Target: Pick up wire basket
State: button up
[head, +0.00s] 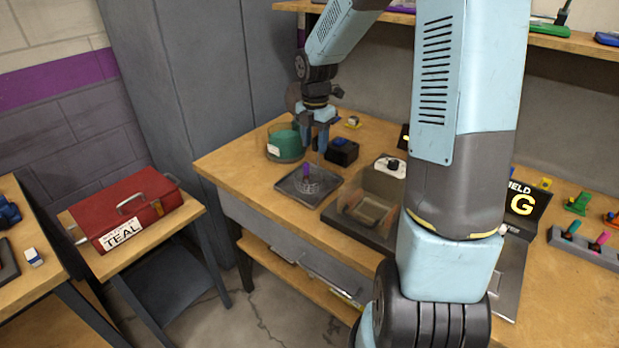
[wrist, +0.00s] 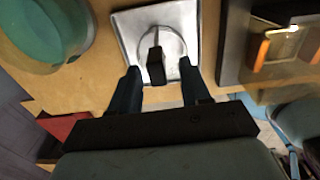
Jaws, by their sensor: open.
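The wire basket (head: 309,187) looks like a small round mesh bowl with an upright purple grip. It sits on a dark square tray (head: 286,189) on the workbench. In the wrist view the wire basket (wrist: 156,66) shows its dark grip and a thin ring over the pale tray (wrist: 128,22). My gripper (head: 315,150) points down above the basket. Its two fingers are apart in the wrist view (wrist: 160,70), one on each side of the grip as seen from there. Nothing is held. I cannot tell the exact height gap to the grip.
A green round container (head: 284,143) stands left behind the tray. A black box with a blue top (head: 342,151) is close behind. A red toolbox (head: 128,207) labelled TEAL is on a side table.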

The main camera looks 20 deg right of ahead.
aim_at(315, 151)
jog(key=shift+w+f, duration=0.1)
jog(key=shift+f, duration=1.75)
jog(key=shift+c, duration=0.3)
grip_shut()
